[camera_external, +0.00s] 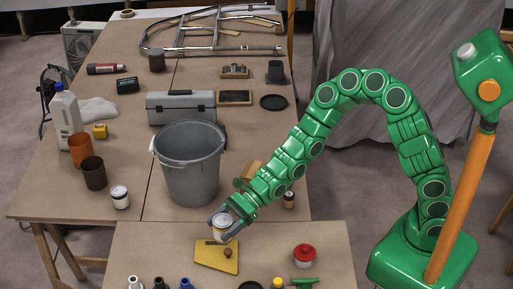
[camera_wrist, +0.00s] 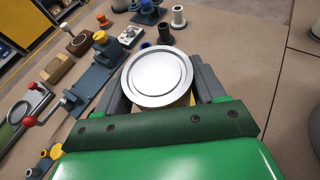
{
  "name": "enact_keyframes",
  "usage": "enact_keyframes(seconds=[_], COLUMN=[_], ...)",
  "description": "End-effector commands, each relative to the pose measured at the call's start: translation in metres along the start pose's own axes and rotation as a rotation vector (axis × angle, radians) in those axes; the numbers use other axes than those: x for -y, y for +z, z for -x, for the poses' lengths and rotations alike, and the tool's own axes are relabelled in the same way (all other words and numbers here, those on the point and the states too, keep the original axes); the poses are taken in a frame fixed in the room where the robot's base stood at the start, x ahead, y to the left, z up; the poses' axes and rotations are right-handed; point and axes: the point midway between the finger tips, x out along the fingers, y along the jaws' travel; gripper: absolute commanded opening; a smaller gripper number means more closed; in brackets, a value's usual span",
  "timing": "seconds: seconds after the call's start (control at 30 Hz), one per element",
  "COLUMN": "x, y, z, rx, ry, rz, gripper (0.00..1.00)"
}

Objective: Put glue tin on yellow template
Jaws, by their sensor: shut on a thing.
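My gripper (camera_external: 221,220) is shut on the glue tin (camera_external: 222,226), a small pale tin. In the wrist view the tin's round silver lid (camera_wrist: 158,76) faces the camera, between the two grey jaws. The yellow template (camera_external: 212,262) lies flat on the front table, with a small brown knob (camera_external: 228,253) on it. The tin hides part of the template.
A large grey bucket (camera_external: 190,165) stands behind my gripper. Another small tin (camera_external: 120,197) stands left of the bucket. A red-lidded pot (camera_external: 304,256) is right of the template. The table left of the template is clear.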

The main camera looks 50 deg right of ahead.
Motion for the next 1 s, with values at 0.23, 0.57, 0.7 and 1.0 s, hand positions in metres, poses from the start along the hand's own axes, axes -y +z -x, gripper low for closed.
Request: enact_keyframes(seconds=[0.23, 0.57, 0.7, 1.0], x=[0.0, 0.0, 0.001, 0.001], y=[-0.022, -0.036, -0.049, -0.057], z=[-0.009, -0.014, -0.02, -0.023], rx=[0.001, -0.001, -0.002, 0.002], ry=[0.0, -0.001, -0.001, -0.002], rz=[-0.002, -0.001, -0.003, -0.001], gripper=[0.27, 0.27, 0.27, 0.27])
